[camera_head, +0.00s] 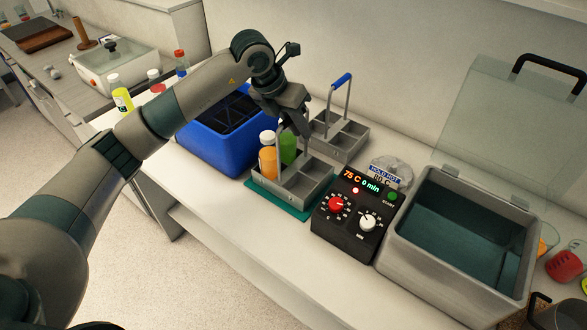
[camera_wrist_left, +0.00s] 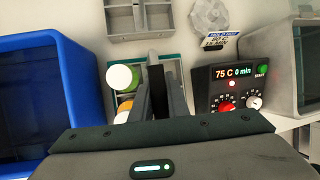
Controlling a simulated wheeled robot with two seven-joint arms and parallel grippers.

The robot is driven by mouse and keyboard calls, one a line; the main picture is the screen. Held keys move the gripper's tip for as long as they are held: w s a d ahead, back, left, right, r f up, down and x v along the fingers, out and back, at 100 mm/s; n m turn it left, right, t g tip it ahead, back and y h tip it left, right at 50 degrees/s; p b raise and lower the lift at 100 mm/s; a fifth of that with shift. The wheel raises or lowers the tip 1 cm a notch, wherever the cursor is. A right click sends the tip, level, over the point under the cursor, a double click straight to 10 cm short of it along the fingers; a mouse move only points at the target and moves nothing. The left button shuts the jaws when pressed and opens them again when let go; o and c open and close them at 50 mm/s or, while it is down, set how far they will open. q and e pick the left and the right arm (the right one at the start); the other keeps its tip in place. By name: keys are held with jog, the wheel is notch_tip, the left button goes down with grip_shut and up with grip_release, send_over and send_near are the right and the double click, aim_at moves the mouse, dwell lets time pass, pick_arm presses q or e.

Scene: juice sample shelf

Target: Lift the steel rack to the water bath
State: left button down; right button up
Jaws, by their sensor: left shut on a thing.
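The steel rack (camera_head: 312,187) is on the teal mat (camera_head: 262,203) in the head view, with no clear gap beneath it. In its left compartments are an orange bottle (camera_head: 268,162) and a green bottle (camera_head: 288,148). My left gripper (camera_head: 301,125) is shut on the rack's upright handle; the wrist view shows its fingers (camera_wrist_left: 165,85) above the rack, hiding part of it. The water bath (camera_head: 428,268), a steel tank with its clear lid raised, stands to the right. My right gripper is not in view.
A control box (camera_head: 350,222) reading 75 C, 0 min stands between rack and bath. A blue crate (camera_head: 215,150) is close on the left. A second steel rack (camera_head: 343,140) with a blue grip stands behind. Red items (camera_head: 565,265) lie right of the bath.

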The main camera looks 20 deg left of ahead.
pick_arm(q)
jog(key=shift+w+r, duration=0.1)
jog(key=shift+r, duration=0.1)
notch_tip(320, 180, up, 8)
jog(key=b, duration=0.3)
jog(key=shift+b, duration=0.3)
jog(key=shift+r, duration=1)
notch_tip(320, 180, up, 8)
jog(key=p, duration=0.3)
dwell(0.4)
jog(key=shift+d, duration=0.15)
